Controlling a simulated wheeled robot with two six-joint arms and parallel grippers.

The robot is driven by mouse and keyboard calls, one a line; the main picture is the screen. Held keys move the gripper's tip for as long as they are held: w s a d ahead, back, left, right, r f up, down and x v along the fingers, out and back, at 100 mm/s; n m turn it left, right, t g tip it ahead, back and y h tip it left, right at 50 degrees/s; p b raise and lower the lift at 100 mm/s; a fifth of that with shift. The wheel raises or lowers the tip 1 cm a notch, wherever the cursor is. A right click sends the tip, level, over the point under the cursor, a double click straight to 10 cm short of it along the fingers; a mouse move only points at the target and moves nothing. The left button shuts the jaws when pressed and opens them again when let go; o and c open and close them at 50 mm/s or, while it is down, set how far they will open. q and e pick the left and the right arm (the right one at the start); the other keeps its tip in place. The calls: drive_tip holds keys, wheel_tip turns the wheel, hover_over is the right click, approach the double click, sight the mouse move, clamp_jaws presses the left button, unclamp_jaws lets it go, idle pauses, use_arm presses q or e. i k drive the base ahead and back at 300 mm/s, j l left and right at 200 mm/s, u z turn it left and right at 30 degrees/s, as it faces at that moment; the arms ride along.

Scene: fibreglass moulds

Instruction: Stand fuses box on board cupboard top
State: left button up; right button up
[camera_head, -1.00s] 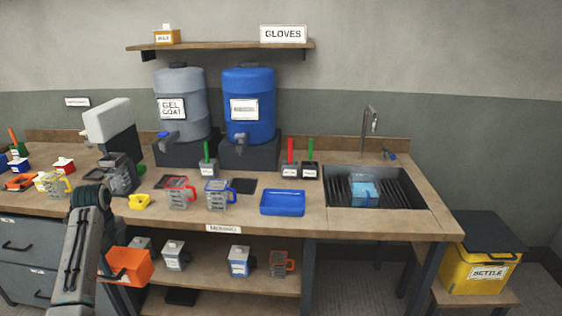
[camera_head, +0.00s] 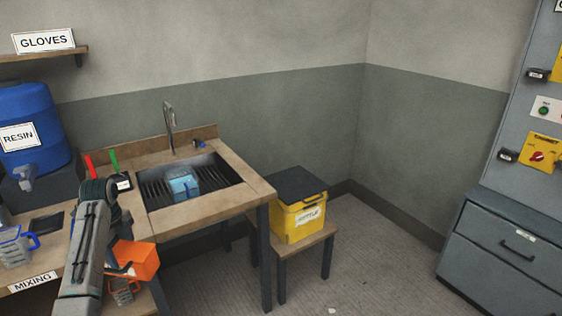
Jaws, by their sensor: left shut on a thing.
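My left arm comes in at the lower left, and its gripper (camera_head: 118,268) is shut on an orange box (camera_head: 138,258). The box is held in front of the bench's right part, and part of it is hidden by my arm. No label shows on it, so I cannot read whether it is the fuses box. A grey cupboard (camera_head: 505,252) with drawers stands at the right edge, under a grey board (camera_head: 520,150). Only a strip of the cupboard's top (camera_head: 506,202) shows, and it is cut off by the picture edge. My right gripper is not in view.
A yellow bin with a dark lid (camera_head: 300,222) sits on a low stool (camera_head: 318,240). The floor (camera_head: 370,265) between stool and cupboard is mostly clear.

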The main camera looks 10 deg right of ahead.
sight(519, 213)
drive_tip(key=l+z, duration=0.15)
drive_tip(key=z, duration=0.25)
drive_tip(key=i+l+z, duration=0.1)
drive_tip(key=z, duration=0.25)
drive_tip(key=l+z, duration=0.1)
drive_tip(key=z, duration=0.3)
drive_tip(key=i+l+z, duration=0.1)
drive_tip(key=z, duration=0.25)
drive_tip(key=i+l, duration=0.35)
drive_tip(key=i, duration=0.15)
drive_tip(key=i+l, duration=0.35)
drive_tip(key=i, duration=0.15)
drive_tip(key=i+l, duration=0.35)
drive_tip(key=i, duration=0.15)
